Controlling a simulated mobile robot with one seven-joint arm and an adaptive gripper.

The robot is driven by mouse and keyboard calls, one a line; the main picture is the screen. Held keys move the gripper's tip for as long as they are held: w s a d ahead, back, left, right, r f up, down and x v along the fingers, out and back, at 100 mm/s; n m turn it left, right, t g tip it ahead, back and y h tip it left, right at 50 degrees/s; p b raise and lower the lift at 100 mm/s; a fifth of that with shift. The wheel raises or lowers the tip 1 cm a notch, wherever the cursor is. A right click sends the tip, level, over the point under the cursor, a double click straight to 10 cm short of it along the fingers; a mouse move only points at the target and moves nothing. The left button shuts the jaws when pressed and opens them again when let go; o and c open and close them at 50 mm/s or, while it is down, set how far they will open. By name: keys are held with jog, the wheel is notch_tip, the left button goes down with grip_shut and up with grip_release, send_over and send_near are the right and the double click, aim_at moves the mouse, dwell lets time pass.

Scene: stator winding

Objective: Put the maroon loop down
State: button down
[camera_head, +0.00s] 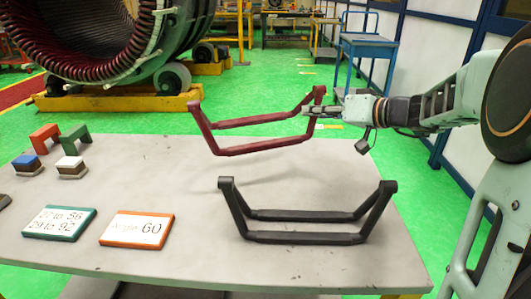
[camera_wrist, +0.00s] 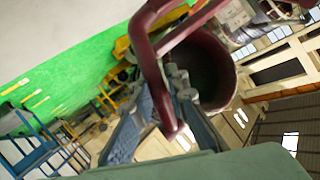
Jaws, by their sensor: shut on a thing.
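The maroon loop (camera_head: 265,145) is a long bent frame with raised ends. It hangs in the air above the back part of the grey table (camera_head: 150,180). My gripper (camera_head: 311,110) is shut on its right end, reaching in from the right. In the wrist view, the fingers (camera_wrist: 168,88) close around a bar of the maroon loop (camera_wrist: 150,62), which runs out of the top of the view. The loop's far end is out of the wrist view.
A black loop (camera_head: 300,239) of similar shape rests on the table in front of the maroon one. Two signs, teal-edged (camera_head: 59,223) and orange-edged (camera_head: 137,229), lie at the front left. Small coloured blocks (camera_head: 72,138) stand at the left. A large stator (camera_head: 110,45) and a blue cart (camera_head: 367,45) stand behind.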

notch_tip(320, 180, down, 10)
jog(key=shift+r+b, duration=0.15)
jog(key=shift+b, duration=0.95)
jog(key=c, duration=2.3)
grip_release()
jog(key=shift+f, duration=0.2)
jog(key=shift+c, duration=0.2)
jog(key=o, duration=0.4)
jog(key=shift+o, duration=0.2)
jog(key=shift+r, duration=0.15)
jog(key=shift+s+d+r, duration=0.1)
jog(key=shift+d+r, duration=0.05)
jog(key=shift+d, duration=0.1)
jog(key=s+d, duration=0.6)
jog(key=d, duration=0.1)
jog(key=s+d+p, duration=0.1)
jog(key=s+d, duration=0.2)
jog(key=s, duration=0.1)
jog(key=shift+d+r, duration=0.15)
jog(key=shift+r, duration=0.15)
